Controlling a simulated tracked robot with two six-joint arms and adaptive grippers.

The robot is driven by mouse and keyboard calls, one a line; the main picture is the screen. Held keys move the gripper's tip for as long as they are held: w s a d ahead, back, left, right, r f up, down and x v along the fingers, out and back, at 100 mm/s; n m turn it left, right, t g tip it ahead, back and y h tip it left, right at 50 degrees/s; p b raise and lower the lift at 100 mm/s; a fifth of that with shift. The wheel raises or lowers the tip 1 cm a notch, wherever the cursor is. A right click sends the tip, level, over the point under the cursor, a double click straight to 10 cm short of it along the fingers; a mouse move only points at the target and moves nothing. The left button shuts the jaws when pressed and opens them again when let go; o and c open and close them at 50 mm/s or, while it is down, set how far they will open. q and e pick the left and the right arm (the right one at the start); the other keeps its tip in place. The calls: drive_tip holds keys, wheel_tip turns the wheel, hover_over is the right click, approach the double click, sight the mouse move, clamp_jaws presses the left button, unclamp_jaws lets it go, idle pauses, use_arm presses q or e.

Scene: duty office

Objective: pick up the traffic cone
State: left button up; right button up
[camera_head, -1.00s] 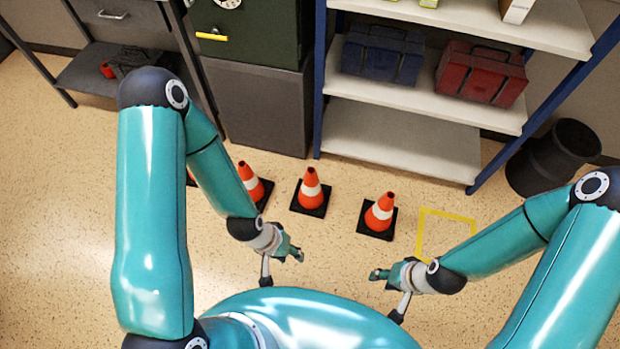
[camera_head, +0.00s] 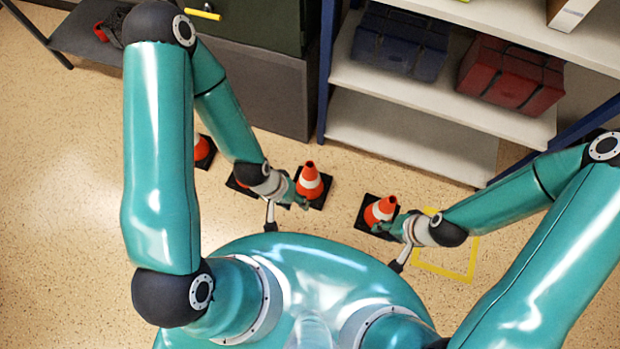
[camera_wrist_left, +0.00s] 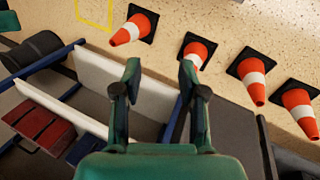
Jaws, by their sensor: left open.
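Several orange-and-white traffic cones on black square bases stand in a row on the floor. In the head view, one stands in the middle (camera_head: 309,183) and one on the right (camera_head: 380,211). Another (camera_head: 202,150) is partly behind my left arm, and one more is mostly hidden by my left wrist. My left gripper (camera_head: 296,200) is open and empty, overlapping the middle cone's near side. The left wrist view shows the row beyond its open fingers (camera_wrist_left: 160,72), with a cone (camera_wrist_left: 194,51) near the right fingertip. My right gripper (camera_head: 385,229) overlaps the right cone's base; its fingers are too small to judge.
A yellow floor square (camera_head: 460,272) lies right of the cones, partly behind my right arm. A shelf unit (camera_head: 410,135) with a blue toolbox (camera_head: 402,42) and a red toolbox (camera_head: 511,73) stands behind. A dark grey cabinet (camera_head: 262,90) is beside it. Floor at left is clear.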

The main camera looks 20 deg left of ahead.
use_arm(q)
drive_tip(key=shift+o, duration=1.3)
drive_tip(key=o, duration=0.8)
drive_tip(key=shift+m, duration=0.4)
drive_tip(key=w+f+b, duration=0.2)
drive_tip(key=f+b, duration=0.1)
drive_tip(key=w+f+b, duration=0.1)
drive_tip(key=f, duration=0.1)
drive_tip(key=shift+d, duration=0.3)
drive_tip(key=m+y+b, duration=0.4)
drive_tip(key=m+b, duration=0.2)
drive_tip(key=b, duration=2.1)
hover_over(311, 163)
wheel_tip(311, 163, down, 22)
drive_tip(key=shift+g, duration=0.3)
drive_tip(key=f+b, duration=0.1)
drive_tip(key=f, duration=0.2)
drive_tip(key=f+b, duration=0.1)
drive_tip(key=f, duration=0.3)
drive_tip(key=s+f+b, duration=0.1)
drive_tip(key=f, duration=0.2)
drive_tip(key=shift+d+f, duration=0.15)
drive_tip(key=shift+f, duration=0.05)
drive_tip(key=shift+s+f+b, duration=0.25)
drive_tip(key=shift+f+b, duration=0.25)
drive_tip(key=shift+f, duration=0.8)
drive_tip(key=shift+s+f+b, duration=0.25)
drive_tip(key=shift+f+b, duration=0.2)
drive_tip(key=shift+f, duration=0.85)
